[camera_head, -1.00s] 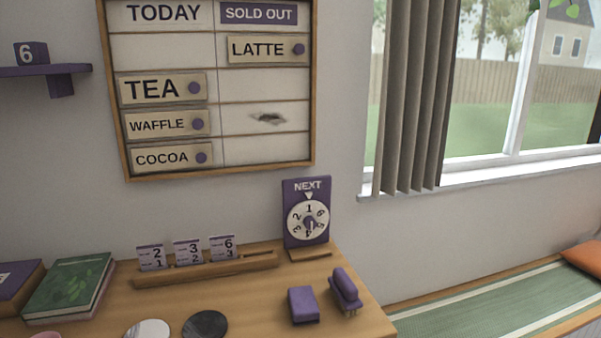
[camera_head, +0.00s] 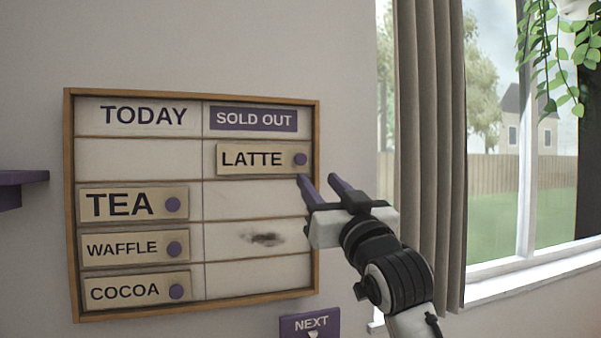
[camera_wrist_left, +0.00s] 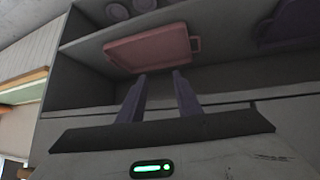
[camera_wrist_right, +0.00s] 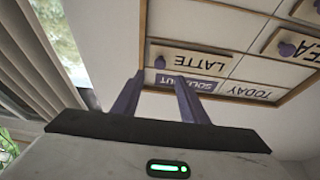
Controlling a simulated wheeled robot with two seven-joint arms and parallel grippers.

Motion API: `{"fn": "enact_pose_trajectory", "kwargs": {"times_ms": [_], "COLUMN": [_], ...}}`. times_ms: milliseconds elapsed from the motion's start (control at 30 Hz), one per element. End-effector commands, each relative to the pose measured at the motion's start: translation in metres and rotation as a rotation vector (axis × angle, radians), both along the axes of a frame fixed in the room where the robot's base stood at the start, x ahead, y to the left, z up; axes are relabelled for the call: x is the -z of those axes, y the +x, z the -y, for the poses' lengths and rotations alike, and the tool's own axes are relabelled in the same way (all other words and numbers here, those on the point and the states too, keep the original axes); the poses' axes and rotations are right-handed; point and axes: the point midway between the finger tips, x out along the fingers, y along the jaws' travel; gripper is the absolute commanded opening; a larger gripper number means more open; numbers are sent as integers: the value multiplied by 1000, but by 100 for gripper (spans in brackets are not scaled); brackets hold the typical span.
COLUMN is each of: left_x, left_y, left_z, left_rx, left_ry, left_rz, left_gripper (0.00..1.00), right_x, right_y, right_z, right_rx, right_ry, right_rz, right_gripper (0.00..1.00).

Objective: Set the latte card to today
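The latte card (camera_head: 250,159) sits in the top row of the SOLD OUT column on the menu board (camera_head: 68,200), with a purple knob (camera_head: 301,159) at its right end. The top slot of the TODAY column (camera_head: 138,157) is empty. My right gripper (camera_head: 319,181) is open and empty, its purple fingers just below and right of the knob. In the right wrist view the card (camera_wrist_right: 187,58) appears upside down, beyond the open fingers (camera_wrist_right: 157,88). My left gripper (camera_wrist_left: 160,78) is open and empty, away from the board, facing a shelf with a pink tray (camera_wrist_left: 150,48).
Tea (camera_head: 130,203), waffle (camera_head: 132,248) and cocoa (camera_head: 135,290) cards fill the TODAY column below its empty slot. A dark smudge (camera_head: 264,239) marks a SOLD OUT slot. A curtain (camera_head: 440,120) hangs right of the board. A purple NEXT sign (camera_head: 309,325) stands below.

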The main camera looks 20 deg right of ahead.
Motion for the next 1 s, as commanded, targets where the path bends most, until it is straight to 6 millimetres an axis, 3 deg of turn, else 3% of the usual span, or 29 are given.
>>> {"fn": "enact_pose_trajectory", "kwargs": {"times_ms": [500,700,1000], "left_x": [-22,-25,-27], "left_y": [-7,-7,-2], "left_z": [1,1,1], "left_rx": [1,2,2], "left_ry": [1,0,0], "left_rz": [-17,-15,-5], "left_gripper": [31,31,31], "right_x": [-32,-35,-35], "right_y": [77,88,89], "right_z": [-3,-4,-4], "right_rx": [0,-1,-1], "right_ry": [-1,-1,-1], "right_rz": [-4,-3,-3], "right_gripper": [40,40,38]}}
